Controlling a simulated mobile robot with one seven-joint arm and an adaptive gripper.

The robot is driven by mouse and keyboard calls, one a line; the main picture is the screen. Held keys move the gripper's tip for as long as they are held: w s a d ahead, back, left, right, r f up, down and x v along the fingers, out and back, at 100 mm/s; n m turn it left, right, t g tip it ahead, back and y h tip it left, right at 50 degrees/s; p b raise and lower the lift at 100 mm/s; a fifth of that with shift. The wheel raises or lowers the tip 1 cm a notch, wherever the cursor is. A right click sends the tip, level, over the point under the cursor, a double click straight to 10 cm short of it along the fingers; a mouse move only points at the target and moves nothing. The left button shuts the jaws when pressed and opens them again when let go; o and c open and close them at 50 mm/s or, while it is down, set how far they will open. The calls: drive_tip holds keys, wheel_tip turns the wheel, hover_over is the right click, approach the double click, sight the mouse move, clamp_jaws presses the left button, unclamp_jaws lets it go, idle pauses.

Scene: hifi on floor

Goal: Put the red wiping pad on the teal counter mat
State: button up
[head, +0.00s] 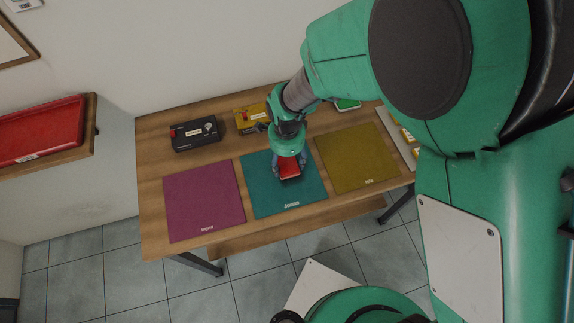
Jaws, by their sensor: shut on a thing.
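The red wiping pad (289,168) is a small red block between the fingers of my gripper (289,166). My gripper points down and is shut on the pad. The pad is over the right half of the teal counter mat (268,203), the middle of three mats on the wooden table. I cannot tell whether the pad touches the mat or is a little above it. My gripper and arm hide the upper part of the mat.
A purple mat (203,201) lies left of the teal mat and a mustard mat (357,158) right of it. A black box (196,134) and a yellow box (251,119) stand behind, near the wall. A red tray (42,133) is on a wall shelf at left.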

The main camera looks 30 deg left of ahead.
sight(287, 167)
drive_tip(key=shift+f, duration=1.8)
drive_tip(key=shift+f, duration=0.1)
drive_tip(key=o, duration=1.2)
drive_tip(key=shift+c, duration=0.2)
wheel_tip(287, 167, up, 12)
drive_tip(key=shift+r, duration=0.15)
